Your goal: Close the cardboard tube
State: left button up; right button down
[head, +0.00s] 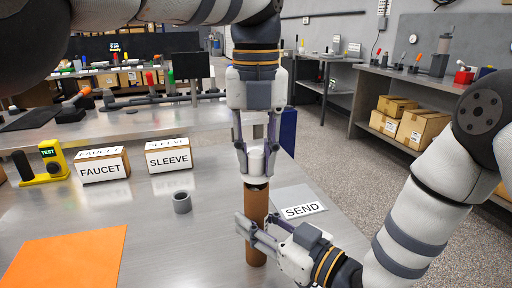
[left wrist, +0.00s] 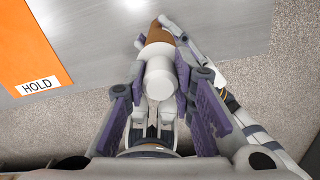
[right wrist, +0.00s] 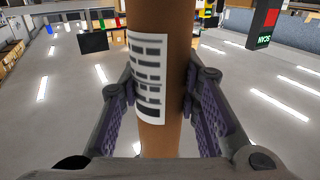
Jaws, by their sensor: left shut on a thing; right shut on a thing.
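The brown cardboard tube (head: 256,204) stands upright above the table in the head view. Its printed white label (right wrist: 148,80) faces my right wrist camera. My right gripper (head: 256,230) is shut around the tube's lower part. My left gripper (head: 256,150) points straight down and is shut on a white cylindrical cap (head: 256,163). The cap is in line with the tube's top, with a dark band between them. In the left wrist view the cap (left wrist: 160,78) covers the tube's upper end, so I cannot tell whether it is seated.
A grey ring (head: 182,202) stands on the table left of the tube. The FAUCET box (head: 103,170), SLEEVE box (head: 169,160) and yellow tester (head: 55,160) are farther back. An orange mat (head: 68,258) lies front left. The SEND label (head: 303,211) lies right of the tube.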

pick_arm(q)
jog(key=shift+f, duration=0.2)
jog(key=shift+f, duration=0.55)
dwell(0.4)
jog(key=o, duration=0.9)
notch_tip(320, 180, up, 7)
jog(key=shift+r, duration=0.2)
pick_arm(e)
jog(key=c, duration=1.1)
grip_release()
